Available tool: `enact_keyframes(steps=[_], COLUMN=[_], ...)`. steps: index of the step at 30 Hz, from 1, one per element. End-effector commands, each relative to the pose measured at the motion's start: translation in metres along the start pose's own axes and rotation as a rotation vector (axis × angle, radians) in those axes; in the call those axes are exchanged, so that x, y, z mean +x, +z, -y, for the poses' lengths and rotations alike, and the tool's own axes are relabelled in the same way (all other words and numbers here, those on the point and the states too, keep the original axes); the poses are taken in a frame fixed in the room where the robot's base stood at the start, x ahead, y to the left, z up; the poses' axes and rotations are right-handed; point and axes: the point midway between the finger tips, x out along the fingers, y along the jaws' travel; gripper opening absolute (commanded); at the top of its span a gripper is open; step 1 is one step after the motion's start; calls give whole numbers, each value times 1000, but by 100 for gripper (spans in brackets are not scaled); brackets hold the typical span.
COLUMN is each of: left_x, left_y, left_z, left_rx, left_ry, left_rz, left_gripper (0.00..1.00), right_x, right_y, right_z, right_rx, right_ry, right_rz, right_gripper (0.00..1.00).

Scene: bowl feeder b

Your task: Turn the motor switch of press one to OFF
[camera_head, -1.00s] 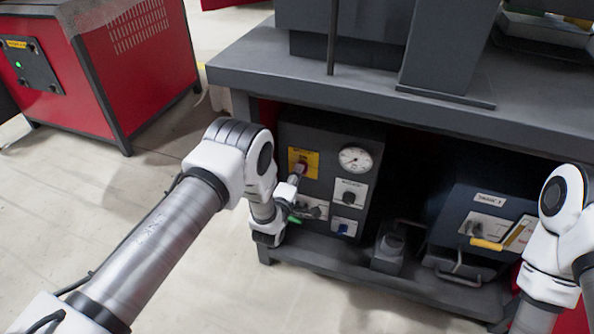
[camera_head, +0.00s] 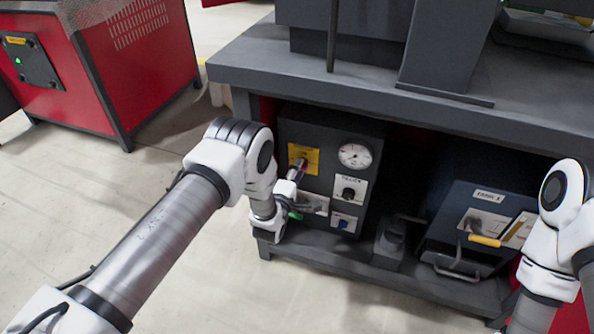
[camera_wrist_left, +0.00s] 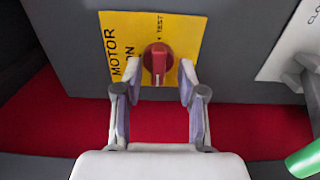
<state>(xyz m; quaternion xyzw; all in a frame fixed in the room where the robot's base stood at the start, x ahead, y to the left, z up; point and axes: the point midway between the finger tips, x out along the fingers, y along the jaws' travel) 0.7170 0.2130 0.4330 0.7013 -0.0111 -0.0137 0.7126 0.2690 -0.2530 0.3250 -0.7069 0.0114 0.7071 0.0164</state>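The motor switch is a red rotary knob (camera_wrist_left: 158,62) on a yellow plate (camera_wrist_left: 118,32) in the left wrist view. I read MOTOR, ON and TEST there; no OFF label is visible. The knob's raised grip runs nearly up and down in that view. My left gripper (camera_wrist_left: 157,92) is open, one finger on each side of the knob's lower end, with gaps on both sides. In the head view the yellow plate (camera_head: 311,155) is on a dark control box (camera_head: 322,128) under the bench, with my left gripper (camera_head: 297,172) at it. My right gripper is out of view.
The control box also carries a round gauge (camera_head: 355,156), a black selector (camera_head: 348,194) and a blue switch (camera_head: 343,222). A bench top (camera_head: 370,92) overhangs it. A second dark unit (camera_head: 478,212) stands to the right. A green part (camera_wrist_left: 305,158) shows at lower right.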

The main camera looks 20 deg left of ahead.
Motion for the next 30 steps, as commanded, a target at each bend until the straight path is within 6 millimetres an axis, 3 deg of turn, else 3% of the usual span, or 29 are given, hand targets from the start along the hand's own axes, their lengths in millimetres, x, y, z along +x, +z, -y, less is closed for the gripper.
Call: enact_keyframes(steps=[8,11,21,25,30], left_x=[-4,-18,-101,-117,-120], left_y=[0,0,0,0,0], left_z=[0,0,0,0,0], left_rx=[1,1,1,0,0], left_ry=[0,-2,-3,-1,1], left_rz=[-1,0,0,0,0], left_gripper=[40,40,40,40,40], right_x=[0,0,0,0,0], right_y=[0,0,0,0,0], right_z=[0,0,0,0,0], right_rx=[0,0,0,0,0], right_ry=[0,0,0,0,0], right_rz=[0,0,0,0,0], right_gripper=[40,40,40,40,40])
